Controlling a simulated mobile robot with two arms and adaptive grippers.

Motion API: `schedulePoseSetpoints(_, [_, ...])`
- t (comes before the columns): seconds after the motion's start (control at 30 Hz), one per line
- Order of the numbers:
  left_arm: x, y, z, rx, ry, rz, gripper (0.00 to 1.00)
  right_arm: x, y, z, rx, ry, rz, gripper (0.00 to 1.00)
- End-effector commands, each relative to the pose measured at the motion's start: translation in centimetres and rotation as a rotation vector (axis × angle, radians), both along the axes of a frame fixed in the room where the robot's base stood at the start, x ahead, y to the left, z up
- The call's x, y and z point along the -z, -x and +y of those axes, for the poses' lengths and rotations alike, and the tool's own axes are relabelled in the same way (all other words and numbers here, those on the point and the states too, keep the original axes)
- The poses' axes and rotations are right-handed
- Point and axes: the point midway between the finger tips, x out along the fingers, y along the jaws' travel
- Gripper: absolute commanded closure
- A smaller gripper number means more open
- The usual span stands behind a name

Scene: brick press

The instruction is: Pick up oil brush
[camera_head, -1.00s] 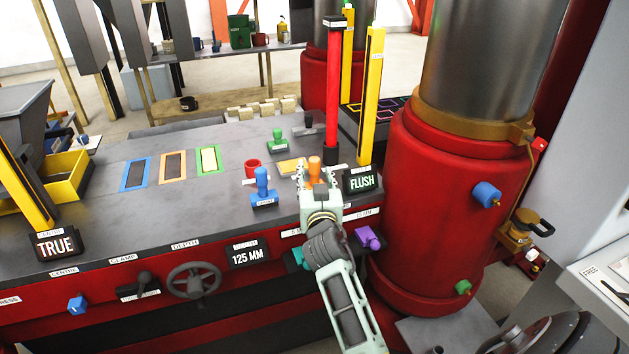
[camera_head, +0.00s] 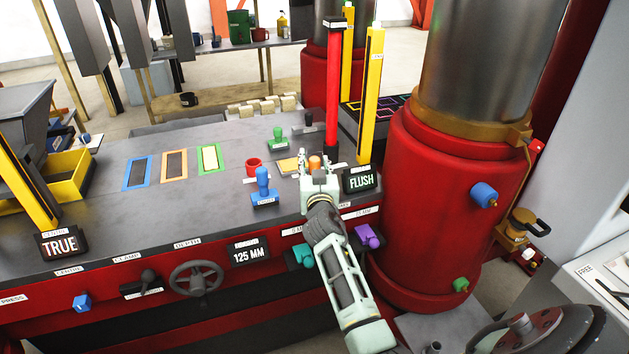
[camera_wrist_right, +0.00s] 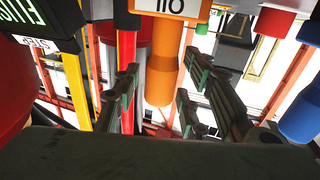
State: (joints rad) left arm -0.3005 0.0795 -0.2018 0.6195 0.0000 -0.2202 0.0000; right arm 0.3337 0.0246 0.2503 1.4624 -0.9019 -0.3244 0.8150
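The oil brush (camera_head: 314,162) is orange and stands near the front right of the grey bench top. In the right wrist view its orange handle (camera_wrist_right: 164,72) carries a white label reading OIL, which appears upside down. My right gripper (camera_head: 316,170) is at the brush, with its fingers spread to either side. In the wrist view the gripper (camera_wrist_right: 162,98) is open and the handle shows in the gap between the fingers. I cannot tell whether any finger touches it. The brush's lower end is hidden by the gripper in the head view. My left gripper is not in view.
The FLUSH display (camera_head: 361,180) and red post (camera_head: 333,90) are close on the right. A green-handled stamp (camera_head: 278,141) stands farther back.

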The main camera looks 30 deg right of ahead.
Motion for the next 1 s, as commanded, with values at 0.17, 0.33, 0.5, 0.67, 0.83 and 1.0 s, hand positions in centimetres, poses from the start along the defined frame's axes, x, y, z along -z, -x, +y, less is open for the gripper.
schedulePoseSetpoints(0.17, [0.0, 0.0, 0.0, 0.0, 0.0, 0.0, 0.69, 0.0, 0.0, 0.0, 0.0, 0.0, 0.0, 0.8])
schedulePoseSetpoints(0.33, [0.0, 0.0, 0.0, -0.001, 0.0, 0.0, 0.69, 0.0, 0.0, 0.0, 0.0, 0.0, 0.001, 0.95])
schedulePoseSetpoints(0.5, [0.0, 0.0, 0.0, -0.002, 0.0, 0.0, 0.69, 0.0, 0.0, 0.0, 0.0, 0.0, 0.0, 1.0])
schedulePoseSetpoints(0.67, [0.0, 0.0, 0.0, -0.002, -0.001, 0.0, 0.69, 0.0, 0.0, 0.0, 0.0, 0.0, -0.001, 1.0])
schedulePoseSetpoints(0.83, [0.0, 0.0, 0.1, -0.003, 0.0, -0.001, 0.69, -0.1, 0.0, 0.0, 0.0, 0.0, -0.001, 1.0])
schedulePoseSetpoints(1.0, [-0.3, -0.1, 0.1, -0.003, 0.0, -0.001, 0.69, -1.6, 0.0, 0.0, 0.001, 0.002, -0.004, 1.0])
